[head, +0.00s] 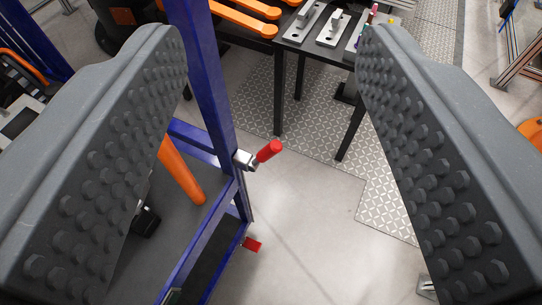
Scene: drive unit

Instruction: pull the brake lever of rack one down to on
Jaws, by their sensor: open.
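The blue rack (206,90) stands left of the middle in the head view. A lever with a red grip (268,151) sticks out from its post on a metal pivot, pointing right and slightly up. No label shows to tell the rack's number. My gripper (275,45) is open, with its two dark studded jaws wide apart at the left and right. The lever shows in the gap between the jaws, apart from both. The left jaw hides part of the rack.
A dark table (318,50) with metal blocks and orange tools stands at the back, over a patterned floor plate (393,195). The floor right of the lever is clear.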

